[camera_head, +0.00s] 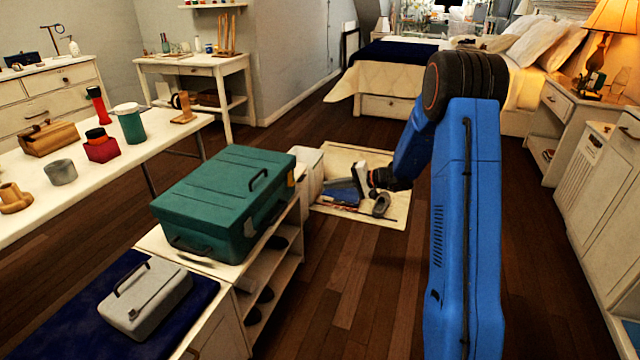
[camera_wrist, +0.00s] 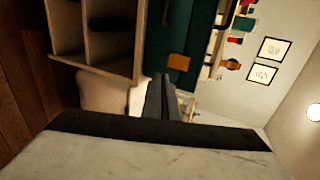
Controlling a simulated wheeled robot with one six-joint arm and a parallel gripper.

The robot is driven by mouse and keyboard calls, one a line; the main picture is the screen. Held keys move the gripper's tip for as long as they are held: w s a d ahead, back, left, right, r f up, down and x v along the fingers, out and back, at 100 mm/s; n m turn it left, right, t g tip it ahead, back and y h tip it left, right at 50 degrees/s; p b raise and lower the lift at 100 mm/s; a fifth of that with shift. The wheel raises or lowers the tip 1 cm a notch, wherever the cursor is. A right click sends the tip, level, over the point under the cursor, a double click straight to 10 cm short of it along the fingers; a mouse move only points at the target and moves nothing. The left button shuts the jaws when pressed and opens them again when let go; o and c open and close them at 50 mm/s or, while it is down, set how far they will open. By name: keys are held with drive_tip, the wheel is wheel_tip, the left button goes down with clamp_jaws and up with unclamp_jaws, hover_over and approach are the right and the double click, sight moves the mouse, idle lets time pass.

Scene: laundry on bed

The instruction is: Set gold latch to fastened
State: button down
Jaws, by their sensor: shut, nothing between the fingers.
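The gold latch (camera_head: 291,178) is a small orange-gold plate on the right end of a green case (camera_head: 215,195). In the wrist view the latch (camera_wrist: 178,61) is a tilted square on the dark green case wall (camera_wrist: 176,35), just beyond and slightly right of my fingertips. My gripper (camera_head: 338,184) is to the right of the case in the head view, pointing toward its latch end. In the wrist view my gripper's fingers (camera_wrist: 161,80) are together and empty. I see a gap between them and the latch in the head view. Whether the latch is fastened is too small to tell.
The case stands on a low white shelf unit (camera_head: 285,228) with dark items inside. A grey box (camera_head: 146,297) sits on a blue cloth in front. A white table (camera_head: 90,185) with jars is at left.

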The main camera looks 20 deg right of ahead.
drive_tip(key=shift+s+d, duration=0.5)
drive_tip(key=shift+d, duration=0.25)
drive_tip(key=shift+s+d, duration=0.5)
drive_tip(key=shift+d, duration=0.2)
drive_tip(key=s+a+r+n+g+h, duration=0.1)
drive_tip(key=s+a+r+n+g, duration=0.1)
drive_tip(key=s+a+r, duration=0.45)
drive_tip(key=s+a+r+n+g+h, duration=0.1)
drive_tip(key=s+r+g, duration=0.15)
drive_tip(key=s, duration=0.75)
drive_tip(key=s+a+r+n+g+h, duration=0.15)
drive_tip(key=s+a+r, duration=0.3)
drive_tip(key=s, duration=0.45)
drive_tip(key=s+d+r+n+t+h, duration=0.1)
drive_tip(key=s+d+h, duration=0.2)
drive_tip(key=s, duration=0.9)
drive_tip(key=s+d+r+n+t+h, duration=0.1)
drive_tip(key=s+d+h, duration=0.3)
drive_tip(key=s, duration=0.9)
drive_tip(key=shift+s+d+r+n+t+h, duration=0.15)
drive_tip(key=shift+d+r+n+t+h, duration=0.1)
drive_tip(key=shift+n+t+h, duration=0.1)
